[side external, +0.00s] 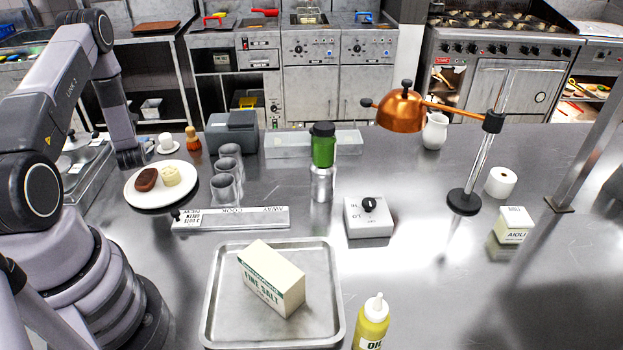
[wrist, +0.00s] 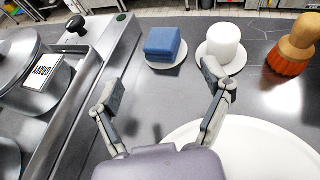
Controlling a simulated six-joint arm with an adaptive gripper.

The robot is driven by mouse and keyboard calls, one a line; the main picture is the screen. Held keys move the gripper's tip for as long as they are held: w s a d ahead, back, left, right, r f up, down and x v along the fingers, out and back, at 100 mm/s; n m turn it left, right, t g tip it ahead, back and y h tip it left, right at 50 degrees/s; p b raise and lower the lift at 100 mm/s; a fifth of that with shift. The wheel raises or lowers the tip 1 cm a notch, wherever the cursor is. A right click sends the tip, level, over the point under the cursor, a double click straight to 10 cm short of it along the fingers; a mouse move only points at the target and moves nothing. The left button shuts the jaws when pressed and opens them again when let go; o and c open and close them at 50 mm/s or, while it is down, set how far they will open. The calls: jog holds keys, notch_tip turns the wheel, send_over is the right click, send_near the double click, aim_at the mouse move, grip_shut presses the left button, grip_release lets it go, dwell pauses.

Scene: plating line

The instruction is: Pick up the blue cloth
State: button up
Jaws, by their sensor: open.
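The blue cloth (wrist: 163,42) is a folded square stack on a small white saucer (wrist: 160,64) in the upper middle of the wrist view. My gripper (wrist: 160,88) is open and empty. Its fingers are spread wide, and the cloth lies beyond the fingertips, apart from them.
A large white plate (wrist: 250,145) is at lower right. A metal unit with pots (wrist: 75,75) borders the left. A tray (side external: 222,300) holds a salt box (side external: 272,278).

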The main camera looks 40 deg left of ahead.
jog(key=x, duration=1)
jog(key=shift+w+a+f, duration=0.15)
jog(key=shift+f, duration=0.1)
jog(key=shift+c, duration=0.3)
jog(key=c, duration=1)
